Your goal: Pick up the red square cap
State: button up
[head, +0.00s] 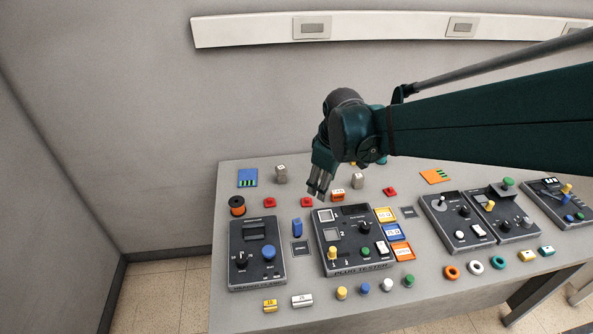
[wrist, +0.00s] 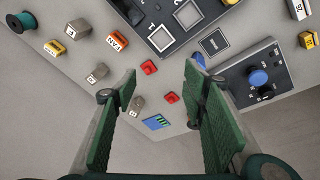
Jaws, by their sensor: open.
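Several small red caps lie on the grey table (head: 225,200). In the head view one red cap (head: 307,202) lies just left of and below my gripper, one (head: 269,202) farther left, and one (head: 390,191) to the right. I cannot tell for certain which is the square one. In the wrist view two red caps show between my fingers: one (wrist: 149,67) nearer the panel and one (wrist: 171,97) nearer the blue card. My gripper (head: 318,191), also in the wrist view (wrist: 160,80), is open and empty, pointing down above the table.
A dark tester panel (head: 347,262) stands just in front of the gripper. An orange block (head: 338,195) and a grey block (head: 281,174) are close by. A blue card (head: 247,178) lies at the back left. Another panel (head: 257,275) stands at the front left.

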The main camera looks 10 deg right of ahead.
jog(key=w+a+f+n+g+p, duration=0.1)
jog(key=w+f+n+p, duration=0.25)
jog(key=w, duration=0.35)
jog(key=n+g+p, duration=0.2)
jog(key=n, duration=0.1)
send_near(305, 198)
jog(key=shift+s+f, duration=0.15)
jog(key=shift+s, duration=0.1)
jog(key=shift+w+f+n, duration=0.3)
jog(key=shift+f+n, duration=0.05)
jog(key=shift+f, duration=0.3)
jog(key=shift+f, duration=0.1)
jog(key=shift+f, duration=1.2)
jog(key=shift+f+b, duration=0.4)
jog(key=shift+f, duration=2.2)
